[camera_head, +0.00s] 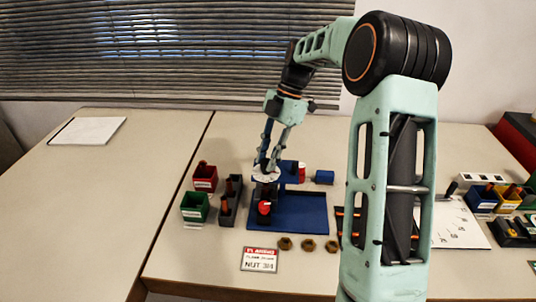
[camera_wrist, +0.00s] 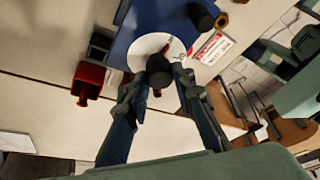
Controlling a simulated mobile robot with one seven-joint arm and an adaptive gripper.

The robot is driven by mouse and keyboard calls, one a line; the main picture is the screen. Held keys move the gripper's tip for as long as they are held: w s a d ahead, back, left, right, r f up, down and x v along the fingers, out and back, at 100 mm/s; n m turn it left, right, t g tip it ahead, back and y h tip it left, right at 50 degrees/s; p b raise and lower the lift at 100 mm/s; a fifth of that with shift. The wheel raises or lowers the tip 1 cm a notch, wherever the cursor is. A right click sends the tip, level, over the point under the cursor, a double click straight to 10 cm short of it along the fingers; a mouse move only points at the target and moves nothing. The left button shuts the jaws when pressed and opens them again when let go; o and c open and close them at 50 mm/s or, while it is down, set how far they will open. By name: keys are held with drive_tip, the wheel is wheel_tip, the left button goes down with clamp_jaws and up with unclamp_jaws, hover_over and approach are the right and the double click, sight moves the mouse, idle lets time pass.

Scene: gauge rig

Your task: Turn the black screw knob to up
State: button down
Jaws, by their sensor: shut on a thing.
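The black screw knob (camera_wrist: 158,70) sits at the middle of a round white dial (camera_wrist: 146,45) in the wrist view. A small red pointer mark (camera_wrist: 166,48) shows on the dial beside the knob. In the head view the dial (camera_head: 266,175) is on the blue gauge rig (camera_head: 304,212), and the knob is mostly hidden by my fingers. My gripper (camera_head: 268,160) reaches down from above and is shut on the knob. In the wrist view its fingertips (camera_wrist: 157,84) lie on either side of the knob. The dial's markings are too small to read.
A red bin (camera_head: 205,177), a green bin (camera_head: 195,207) and a grey tray (camera_head: 231,200) stand left of the rig. A red cylinder (camera_head: 301,173) and a blue block (camera_head: 324,177) are close on its right. Brass nuts (camera_head: 308,245) and a sign (camera_head: 259,260) lie in front.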

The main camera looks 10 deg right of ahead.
idle(0.4)
drive_tip(key=c, duration=1.7)
unclamp_jaws()
drive_tip(key=shift+o, duration=0.2)
drive_tip(key=v, duration=1.2)
drive_tip(key=shift+w, duration=0.1)
